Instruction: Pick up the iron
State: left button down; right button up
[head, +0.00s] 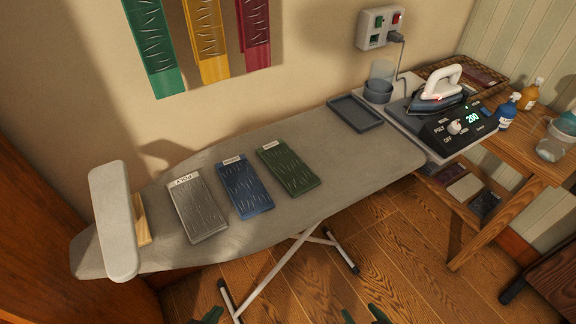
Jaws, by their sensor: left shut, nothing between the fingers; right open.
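The iron (439,83) has a white handle and a dark body with a small red light. It rests on top of a steam station (459,128) with a knob and a display reading 200, at the right end of the ironing board (345,178). My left gripper (209,316) shows only as dark green tips at the bottom edge, shut and empty. My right gripper (364,315) shows at the bottom edge with its fingers apart, empty. Both are low in front of the board, far from the iron.
Grey, blue (245,187) and green (288,168) cloths lie on the board. A sleeve board (113,220) stands at its left end. A dark tray (355,113) and a cup (378,90) are left of the iron. Bottles (508,110) and a glass jar (557,140) stand right on a wooden table.

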aim_at(437, 96)
jog(key=l+u, duration=0.3)
jog(key=l, duration=0.6)
jog(key=l+u, duration=0.3)
jog(key=l, duration=0.6)
